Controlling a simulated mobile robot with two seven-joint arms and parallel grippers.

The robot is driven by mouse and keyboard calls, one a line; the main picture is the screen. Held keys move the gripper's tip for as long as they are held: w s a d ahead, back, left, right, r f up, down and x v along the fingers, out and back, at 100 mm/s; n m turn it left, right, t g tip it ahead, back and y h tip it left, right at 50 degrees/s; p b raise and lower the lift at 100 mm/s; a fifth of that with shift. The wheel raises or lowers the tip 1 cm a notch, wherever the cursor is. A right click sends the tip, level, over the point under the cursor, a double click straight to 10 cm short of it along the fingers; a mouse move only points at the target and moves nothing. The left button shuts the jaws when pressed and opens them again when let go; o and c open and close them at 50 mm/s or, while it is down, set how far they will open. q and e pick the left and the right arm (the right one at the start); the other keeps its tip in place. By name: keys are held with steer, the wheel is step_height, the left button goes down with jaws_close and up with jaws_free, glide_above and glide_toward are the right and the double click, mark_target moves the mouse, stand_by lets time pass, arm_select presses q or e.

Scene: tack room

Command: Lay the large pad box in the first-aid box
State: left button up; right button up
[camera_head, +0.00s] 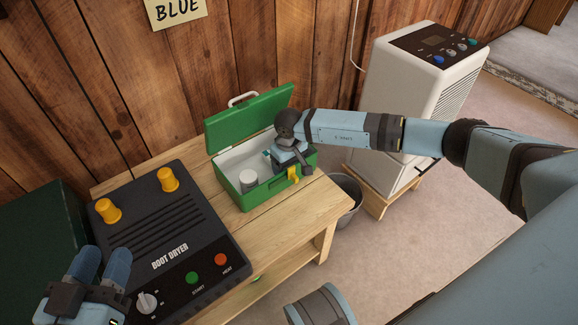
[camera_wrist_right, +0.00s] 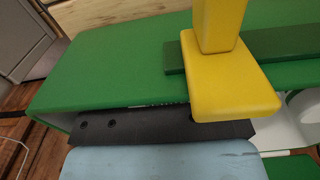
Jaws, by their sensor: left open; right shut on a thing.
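The green first-aid box (camera_head: 236,190) stands open on the wooden bench, its lid (camera_head: 250,117) tilted back. A white round container (camera_head: 248,178) is inside at the left. My right gripper (camera_head: 291,158) is at the right end of the box, over its opening and near the front wall. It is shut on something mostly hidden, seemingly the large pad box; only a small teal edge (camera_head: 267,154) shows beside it. The right wrist view shows the green wall (camera_wrist_right: 110,65) and yellow latch (camera_wrist_right: 232,88) close up. My left gripper (camera_head: 101,266) is open and empty above the boot dryer.
The black boot dryer (camera_head: 140,235) with yellow pegs fills the bench (camera_head: 300,212) to the left. A grey bin (camera_head: 347,192) and a white appliance (camera_head: 400,95) stand at the right. Behind is a plank wall. The front right of the bench is clear.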

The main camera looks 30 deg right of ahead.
steer(key=shift+f, duration=0.2)
steer(key=o, duration=0.9)
steer(key=shift+r, duration=0.1)
arm_select(q)
steer(key=shift+s+f, duration=0.1)
steer(key=shift+f, duration=0.05)
arm_select(e)
steer(key=shift+r, duration=0.1)
steer(key=shift+r, duration=0.35)
step_height(320, 180, up, 7)
steer(key=p, duration=0.3)
arm_select(q)
steer(key=shift+s+d+r+n+p, duration=0.15)
steer(key=shift+s+r+n+p, duration=0.3)
steer(key=shift+r, duration=0.3)
steer(key=shift+s+d+r+n+p, duration=0.15)
steer(key=shift+s+r+n+p, duration=0.05)
steer(key=shift+r+n+p, duration=0.45)
arm_select(e)
steer(key=shift+r, duration=2.2)
arm_select(q)
steer(key=shift+s, duration=0.1)
arm_select(e)
steer(key=shift+s+f, duration=0.1)
